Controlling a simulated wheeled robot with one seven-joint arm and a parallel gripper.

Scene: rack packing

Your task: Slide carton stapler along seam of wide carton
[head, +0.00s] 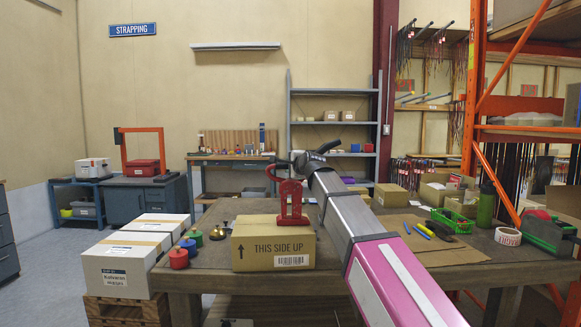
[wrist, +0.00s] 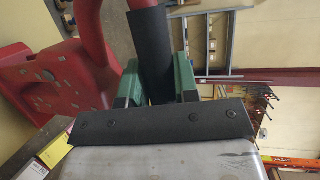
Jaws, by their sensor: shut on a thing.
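The wide carton (head: 252,250), marked "THIS SIDE UP", sits on the workbench near its front edge. The red carton stapler (head: 291,203) stands upright on the carton's top, toward its right end. My gripper (head: 302,160) is at the stapler's upper end, above the carton. In the wrist view, my gripper's green fingers (wrist: 157,78) are shut on the stapler's black handle grip (wrist: 150,48). The stapler's red body (wrist: 62,82) fills the left of that view. The contact between the stapler's base and the carton seam is too small to judge.
Several colored weights (head: 179,258) stand left of the carton, beside stacked white boxes (head: 118,274). Right of my arm lie a cardboard sheet (head: 460,254), hand tools (head: 423,231), a tape roll (head: 508,236), a green bottle (head: 486,205) and a tape dispenser (head: 548,232). An orange rack upright (head: 473,100) stands behind.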

